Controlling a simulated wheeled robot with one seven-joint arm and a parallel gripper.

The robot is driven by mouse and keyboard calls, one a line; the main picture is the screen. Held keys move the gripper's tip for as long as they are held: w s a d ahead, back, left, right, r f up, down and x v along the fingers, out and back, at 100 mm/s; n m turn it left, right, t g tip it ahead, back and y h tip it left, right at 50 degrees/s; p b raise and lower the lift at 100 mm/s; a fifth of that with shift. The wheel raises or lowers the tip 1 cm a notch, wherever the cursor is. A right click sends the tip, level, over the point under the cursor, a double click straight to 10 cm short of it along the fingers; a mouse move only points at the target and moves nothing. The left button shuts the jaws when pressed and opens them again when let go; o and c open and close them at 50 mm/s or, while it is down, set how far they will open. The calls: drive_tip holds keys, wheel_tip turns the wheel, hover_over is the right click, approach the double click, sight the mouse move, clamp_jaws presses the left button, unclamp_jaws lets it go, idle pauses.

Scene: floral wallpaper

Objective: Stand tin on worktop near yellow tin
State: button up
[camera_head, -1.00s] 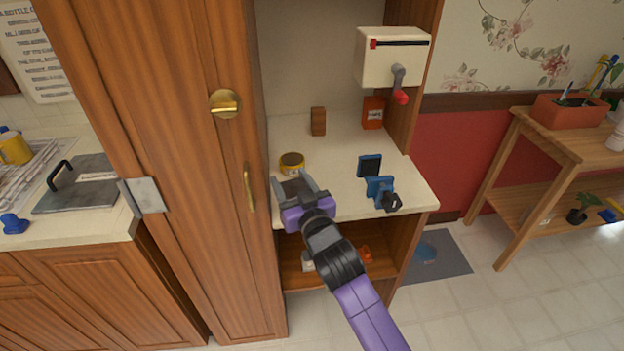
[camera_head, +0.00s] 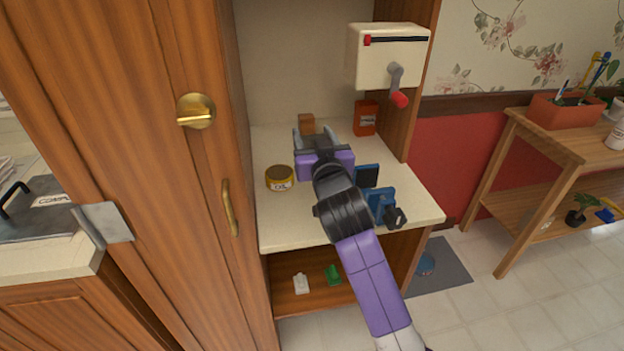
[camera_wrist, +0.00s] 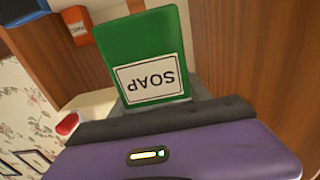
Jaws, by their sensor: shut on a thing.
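A green tin labelled SOAP (camera_wrist: 146,60) fills the middle of the wrist view, its lettering upside down. My gripper (camera_head: 315,138) is shut on it; in the head view the gripper hides most of the held tin. My gripper is over the back middle of the cream worktop (camera_head: 285,231), right of and behind the yellow tin (camera_head: 280,179). The yellow tin is low and round, with a dark top and a pale label, and stands on the left of the worktop. I cannot tell whether the held tin touches the worktop.
A brown block (camera_head: 306,123) and a red-orange box (camera_head: 365,118) stand at the back. Blue objects (camera_head: 380,204) stand at the right front. A cream crank box (camera_head: 385,57) hangs above. A tall wooden cupboard (camera_head: 150,250) borders the left. The worktop's front left is clear.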

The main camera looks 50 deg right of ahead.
wheel_tip(320, 180, down, 11)
drive_tip(key=shift+f+b, duration=0.15)
drive_tip(key=shift+b, duration=0.6)
drive_tip(key=shift+f, duration=0.15)
drive_tip(key=o, duration=1.7)
drive_tip(key=shift+c, duration=0.2)
drive_tip(key=shift+r, duration=0.2)
drive_tip(key=b+v, duration=0.1)
drive_tip(key=v, duration=1.1)
drive_tip(key=shift+f+b, duration=0.1)
drive_tip(key=shift+b, duration=0.25)
